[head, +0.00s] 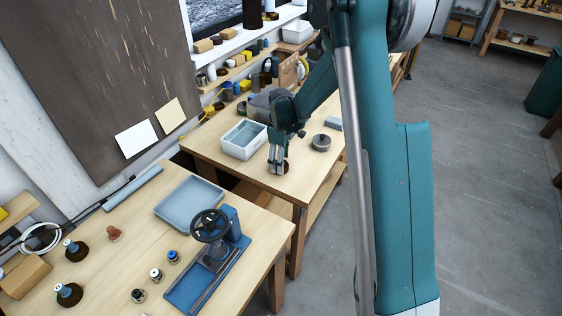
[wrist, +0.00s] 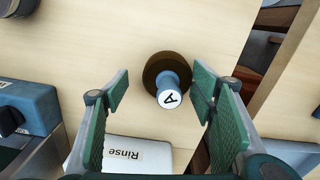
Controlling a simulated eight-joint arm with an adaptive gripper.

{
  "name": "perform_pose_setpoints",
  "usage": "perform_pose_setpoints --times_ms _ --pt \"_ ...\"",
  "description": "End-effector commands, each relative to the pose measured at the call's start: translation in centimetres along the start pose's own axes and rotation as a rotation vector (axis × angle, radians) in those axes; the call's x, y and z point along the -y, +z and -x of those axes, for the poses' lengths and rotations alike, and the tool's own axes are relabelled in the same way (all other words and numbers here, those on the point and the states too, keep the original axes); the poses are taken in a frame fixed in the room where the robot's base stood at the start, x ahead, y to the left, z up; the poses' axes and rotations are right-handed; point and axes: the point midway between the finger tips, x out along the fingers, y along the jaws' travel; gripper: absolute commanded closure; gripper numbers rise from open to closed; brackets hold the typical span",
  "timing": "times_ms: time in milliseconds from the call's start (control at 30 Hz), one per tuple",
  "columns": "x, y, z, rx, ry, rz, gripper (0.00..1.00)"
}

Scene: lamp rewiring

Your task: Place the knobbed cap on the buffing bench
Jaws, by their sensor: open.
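A knobbed cap (wrist: 168,76) with a dark brown round base and a blue knob, its white top marked "A", stands on a pale wooden bench (wrist: 130,35). My gripper (wrist: 162,92) is open, with one finger on each side of the knob; the right finger looks nearer to it. In the head view my gripper (head: 278,168) is low over the far bench (head: 305,181) and hides most of the cap. Two similar knobbed caps (head: 75,250) (head: 68,293) stand on the near bench (head: 120,262). I cannot tell which bench is the buffing bench.
A white tub (head: 244,140), labelled "Rinse" in the wrist view (wrist: 128,153), is close to my gripper. The near bench holds a blue tray (head: 189,203) and a blue handwheel press (head: 212,255). A gap separates the benches.

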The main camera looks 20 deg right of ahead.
Motion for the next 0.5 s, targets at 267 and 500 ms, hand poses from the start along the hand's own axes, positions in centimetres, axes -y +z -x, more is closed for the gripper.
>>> perform_pose_setpoints --times_ms 267,500 --pt "0.0 0.0 3.0 0.000 0.000 0.000 0.44" --pt "0.0 0.0 6.8 0.000 0.000 0.000 0.44"
